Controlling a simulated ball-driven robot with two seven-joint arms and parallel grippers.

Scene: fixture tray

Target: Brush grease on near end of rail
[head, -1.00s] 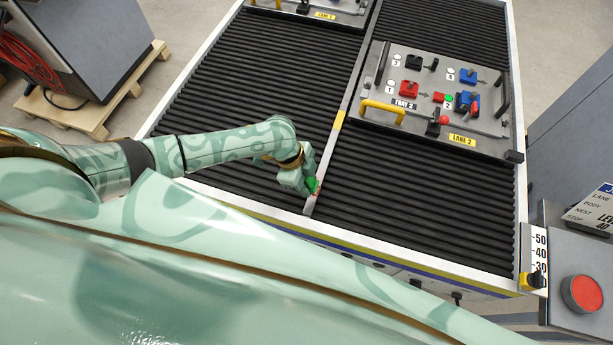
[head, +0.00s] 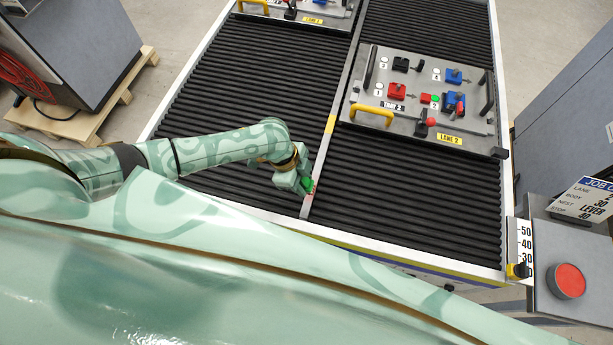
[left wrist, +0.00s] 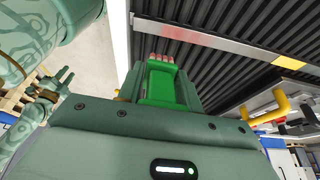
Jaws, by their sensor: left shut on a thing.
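The rail (head: 322,160) is a pale strip running between the two black roller beds, with a yellow mark partway along. Its near end (head: 305,208) lies at the front edge. My left gripper (head: 307,186) is low over the rail close to that end. It is shut on a green brush (left wrist: 160,82), whose pinkish bristles show beyond the jaws in the left wrist view. A reddish patch shows on the rail (left wrist: 225,43) beside the brush tip; contact is hard to tell. My right gripper (left wrist: 57,82) appears small at the left wrist view's left, its fingers apart and empty.
A grey tray (head: 400,118) with a yellow handle, coloured blocks and levers sits on the right roller bed. Another tray (head: 290,10) is at the far left. A red button box (head: 568,280) stands at the right front. The rollers near the gripper are clear.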

